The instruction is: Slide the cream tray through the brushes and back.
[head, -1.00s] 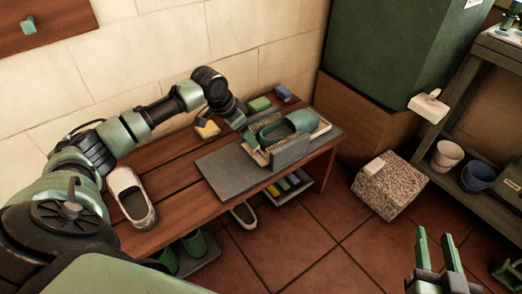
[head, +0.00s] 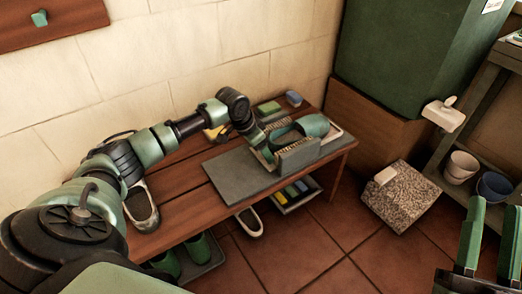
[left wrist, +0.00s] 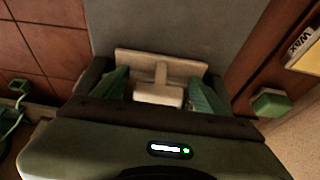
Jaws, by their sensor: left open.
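The cream tray (head: 334,133) lies on a grey board (head: 226,178) on the bench, with a green shoe (head: 314,124) on it. It passes between two brushes; the near one is a grey block (head: 298,156) with tan bristles, the far one is partly hidden. My left gripper (head: 262,158) is low at the tray's left end. In the left wrist view the open fingers (left wrist: 161,92) stand on either side of the tray's cream T-shaped handle (left wrist: 160,72). Finger contact cannot be told. My right gripper (head: 488,240) is open and empty, away from the bench.
A green block (head: 268,107) and a blue block (head: 293,98) lie at the bench's back. A pale shoe (head: 142,208) lies at its left under my arm. A speckled stone block (head: 398,196) stands on the floor to the right. The board's left part is clear.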

